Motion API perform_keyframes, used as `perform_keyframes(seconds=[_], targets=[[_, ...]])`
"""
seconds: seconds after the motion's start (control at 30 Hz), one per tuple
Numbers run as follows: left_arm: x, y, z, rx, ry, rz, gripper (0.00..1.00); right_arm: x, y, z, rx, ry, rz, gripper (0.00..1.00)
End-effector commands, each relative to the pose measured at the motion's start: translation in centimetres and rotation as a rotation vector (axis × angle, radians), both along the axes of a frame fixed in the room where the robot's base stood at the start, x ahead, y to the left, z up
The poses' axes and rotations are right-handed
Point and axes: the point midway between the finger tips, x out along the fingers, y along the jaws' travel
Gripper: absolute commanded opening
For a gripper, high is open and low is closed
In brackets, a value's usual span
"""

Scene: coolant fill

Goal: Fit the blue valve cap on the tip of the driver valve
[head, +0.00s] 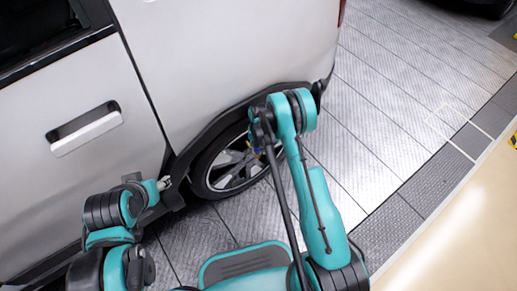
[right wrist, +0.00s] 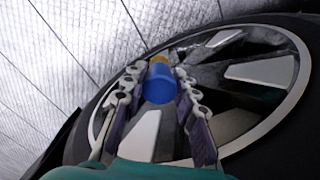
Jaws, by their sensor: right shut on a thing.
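The blue valve cap (right wrist: 159,86) is between the two fingers of my right gripper (right wrist: 161,74) in the right wrist view. The gripper is shut on it. A yellow-gold piece (right wrist: 158,62) shows just beyond the cap, in line with it; I cannot tell whether it is the valve tip or whether the two touch. In the head view my right gripper (head: 259,147) is at the wheel, mostly hidden by my arm. My left gripper (head: 165,183) is at the left side of the wheel, small in view, and its jaws cannot be made out.
The wheel (head: 222,172) has silver spokes and a dark tyre, under the arch of a white vehicle (head: 225,50). The spokes (right wrist: 268,70) and rim surround my right fingers closely. The grey tiled floor (head: 375,125) to the right is clear.

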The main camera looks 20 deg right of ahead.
Motion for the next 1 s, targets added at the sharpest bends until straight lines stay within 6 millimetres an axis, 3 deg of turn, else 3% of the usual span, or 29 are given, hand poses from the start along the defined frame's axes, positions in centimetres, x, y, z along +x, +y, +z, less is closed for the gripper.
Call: perform_keyframes(seconds=[0.77,0.8,0.87,0.9,1.0], targets=[[0.0,0.0,0.0,0.000,0.000,0.000,0.49,0.0,0.0,-2.0,0.000,0.000,0.000,0.10],[0.0,0.0,0.0,0.000,0.000,0.000,0.49,0.0,0.0,-2.0,0.000,0.000,0.000,0.31],[0.0,0.0,0.0,0.000,0.000,0.000,0.49,0.0,0.0,-2.0,0.000,0.000,0.000,0.47],[0.0,0.0,0.0,0.000,0.000,0.000,0.49,0.0,0.0,-2.0,0.000,0.000,0.000,0.53],[0.0,0.0,0.0,0.000,0.000,0.000,0.49,0.0,0.0,-2.0,0.000,0.000,0.000,0.53]])
